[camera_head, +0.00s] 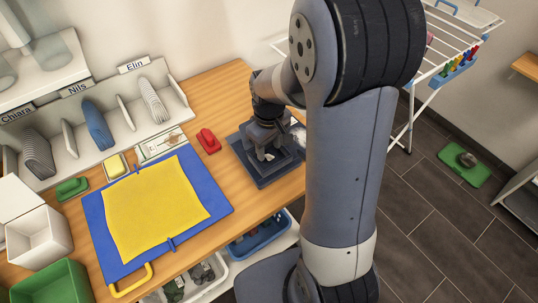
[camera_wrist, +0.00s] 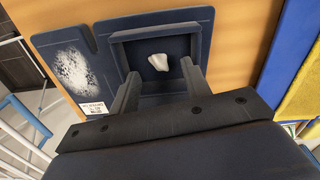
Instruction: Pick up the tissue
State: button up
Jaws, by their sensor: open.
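The tissue (camera_wrist: 158,62) is a small crumpled white piece lying in the square recess of a dark blue tray (camera_wrist: 190,17). In the head view the tray (camera_head: 262,180) sits at the right end of the wooden counter, and a bit of white, probably the tissue, shows below my gripper (camera_head: 268,143). In the wrist view my gripper (camera_wrist: 161,70) is open, with one finger on each side of the tissue in the picture. The fingers reach over or into the recess; I cannot tell their exact height. Nothing is between them but the tissue beyond the tips.
A patch of white fluff (camera_wrist: 80,70) lies on the tray beside the recess, near a white label (camera_wrist: 93,108). A red brush-like item (camera_head: 208,141) and a blue board with a yellow cloth (camera_head: 155,208) lie to the left. A drying rack (camera_head: 440,75) stands right.

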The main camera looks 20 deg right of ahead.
aim_at(269, 154)
jog(key=shift+f, duration=1.5)
grip_shut()
